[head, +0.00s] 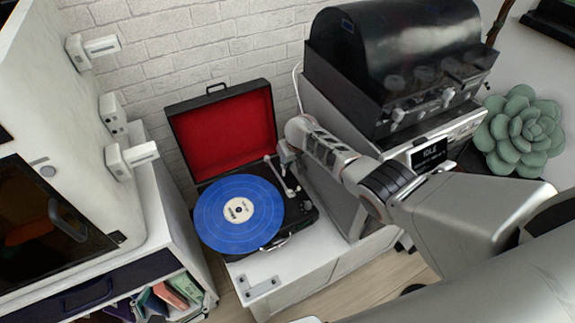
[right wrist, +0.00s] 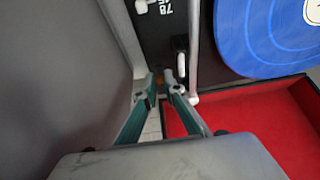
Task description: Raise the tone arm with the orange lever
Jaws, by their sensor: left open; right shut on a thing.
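The record player (head: 308,216) stands open on a white cabinet, with a blue record (head: 225,222) on its platter. The silver tone arm (head: 279,178) runs along the right of the record, beside its edge; it also shows in the right wrist view (right wrist: 193,45). My right gripper (head: 284,152) reaches in from the right to the back right corner of the deck. In the right wrist view its teal fingers (right wrist: 165,84) are shut on the small orange lever (right wrist: 168,75), mostly hidden between the tips. My left gripper is not in view.
The red-lined lid (head: 222,128) stands open behind the deck. A grey stand with a black domed machine (head: 395,55) rises close on the right, near my arm. A white cabinet (head: 70,100) is on the left. A succulent (head: 520,130) is far right.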

